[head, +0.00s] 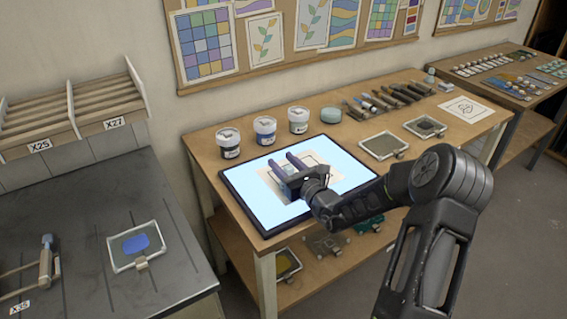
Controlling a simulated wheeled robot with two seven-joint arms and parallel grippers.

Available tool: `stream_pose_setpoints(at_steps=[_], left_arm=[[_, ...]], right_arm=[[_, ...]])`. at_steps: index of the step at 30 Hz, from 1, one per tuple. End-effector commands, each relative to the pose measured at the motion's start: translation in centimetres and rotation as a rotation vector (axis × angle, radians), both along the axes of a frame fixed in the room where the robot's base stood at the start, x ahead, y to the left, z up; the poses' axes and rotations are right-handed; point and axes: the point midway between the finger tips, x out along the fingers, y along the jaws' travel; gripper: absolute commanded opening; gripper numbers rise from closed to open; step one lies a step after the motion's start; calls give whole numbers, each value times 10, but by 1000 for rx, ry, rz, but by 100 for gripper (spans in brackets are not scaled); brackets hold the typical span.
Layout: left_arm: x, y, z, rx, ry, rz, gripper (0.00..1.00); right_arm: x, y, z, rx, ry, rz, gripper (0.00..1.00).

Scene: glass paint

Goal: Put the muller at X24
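My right gripper (288,166) reaches in from the right over the lit light pad (250,212). Its two dark fingers are apart, above a sheet with a drawn square on the pad. I see no clear object held between them; the gripper body hides part of the sheet. I cannot make out a muller for certain in this view. No label X24 can be read; the labels I can read on the rack at the left are X25 (39,145) and X27 (115,123). My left gripper is not in view.
Three paint jars (265,131) and a green round container (330,115) stand behind the pad. Several brushes and tools (390,97) lie to the right, near two framed panels (383,146). A dark counter (75,215) at left holds a framed panel with blue (137,243).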

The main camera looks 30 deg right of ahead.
Motion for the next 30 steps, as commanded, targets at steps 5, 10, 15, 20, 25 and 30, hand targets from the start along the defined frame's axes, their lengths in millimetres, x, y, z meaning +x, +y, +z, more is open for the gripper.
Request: stream_pose_setpoints(at_steps=[5,10,15,20,25,30], left_arm=[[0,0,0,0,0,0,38],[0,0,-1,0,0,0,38],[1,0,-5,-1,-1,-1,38],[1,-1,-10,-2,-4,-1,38],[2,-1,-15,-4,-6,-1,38],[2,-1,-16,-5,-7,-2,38]], right_arm=[[0,0,0,0,0,0,43],[-6,-1,1,-2,1,-1,43],[-30,0,0,-2,1,-1,43],[-63,1,0,-2,1,-2,43],[-97,1,1,-2,1,-3,43],[-116,2,1,-2,1,-1,43]])
